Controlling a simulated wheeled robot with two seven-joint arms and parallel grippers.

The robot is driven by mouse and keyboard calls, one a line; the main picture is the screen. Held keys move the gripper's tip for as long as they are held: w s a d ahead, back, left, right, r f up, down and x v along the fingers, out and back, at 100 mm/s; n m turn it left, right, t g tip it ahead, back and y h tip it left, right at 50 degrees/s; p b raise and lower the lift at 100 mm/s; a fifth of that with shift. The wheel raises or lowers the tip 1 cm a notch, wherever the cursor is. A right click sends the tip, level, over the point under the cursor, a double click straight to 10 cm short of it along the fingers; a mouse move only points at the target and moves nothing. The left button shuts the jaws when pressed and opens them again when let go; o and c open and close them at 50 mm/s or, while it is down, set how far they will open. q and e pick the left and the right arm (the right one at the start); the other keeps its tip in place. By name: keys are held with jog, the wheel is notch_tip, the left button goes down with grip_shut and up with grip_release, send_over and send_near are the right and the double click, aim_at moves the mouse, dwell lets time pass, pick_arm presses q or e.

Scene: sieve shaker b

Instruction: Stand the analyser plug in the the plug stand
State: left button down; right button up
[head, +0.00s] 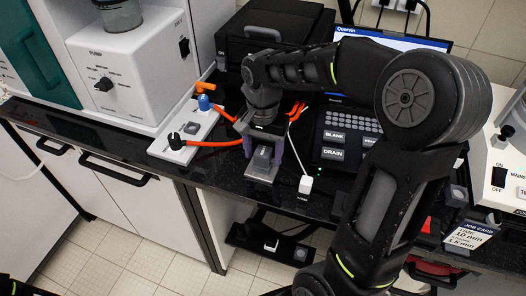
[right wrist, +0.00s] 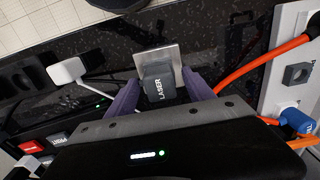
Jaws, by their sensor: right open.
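A dark grey block marked LASER (right wrist: 160,84) stands upright at a bare metal plate (right wrist: 165,54); they look like the analyser plug and the plug stand. In the head view the block (head: 262,158) and plate (head: 259,178) are near the bench's front edge. My right gripper (right wrist: 160,92) is open, with its purple fingers on either side of the block. I cannot tell whether they touch it. The block's base is partly hidden, so its seating is unclear. My left gripper is not in view.
A white block with a cable (head: 306,185) lies right of the plate. A white panel (head: 170,153) with a square socket, blue connector and orange hose is to the left. A keypad unit (head: 345,145) stands at the right. The bench edge is close in front.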

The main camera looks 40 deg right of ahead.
aim_at(263, 151)
notch_tip(263, 151, up, 8)
jog(key=shift+f+b, duration=0.1)
jog(key=shift+b, duration=0.25)
dwell(0.5)
